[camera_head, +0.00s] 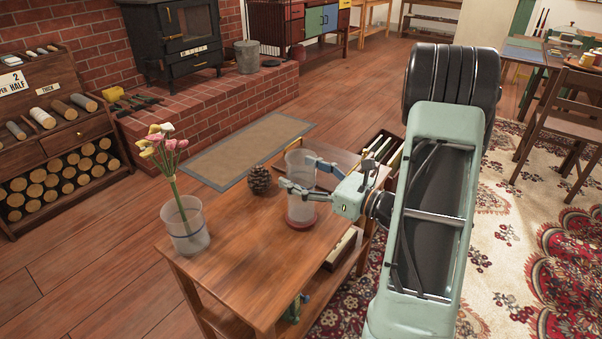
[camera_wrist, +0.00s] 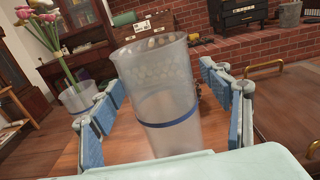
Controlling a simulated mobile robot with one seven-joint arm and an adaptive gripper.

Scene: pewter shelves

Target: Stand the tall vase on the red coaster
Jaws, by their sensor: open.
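The tall vase (camera_head: 298,190) is a clear, frosted, empty cup-like vessel. It stands upright on the red coaster (camera_head: 299,224), whose rim shows under its base in the head view. In the wrist view the vase (camera_wrist: 165,95) has a blue band and fills the middle, between the fingers. My gripper (camera_head: 302,176) is open, with its fingers on either side of the vase. In the wrist view my gripper (camera_wrist: 165,110) shows gaps between both blue finger pads and the vase. The coaster is hidden in the wrist view.
A second frosted vase (camera_head: 187,240) with pink and yellow flowers stands at the left of the wooden table (camera_head: 235,262). A pine cone (camera_head: 260,180) lies behind and left of the tall vase. The table's front middle is clear.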

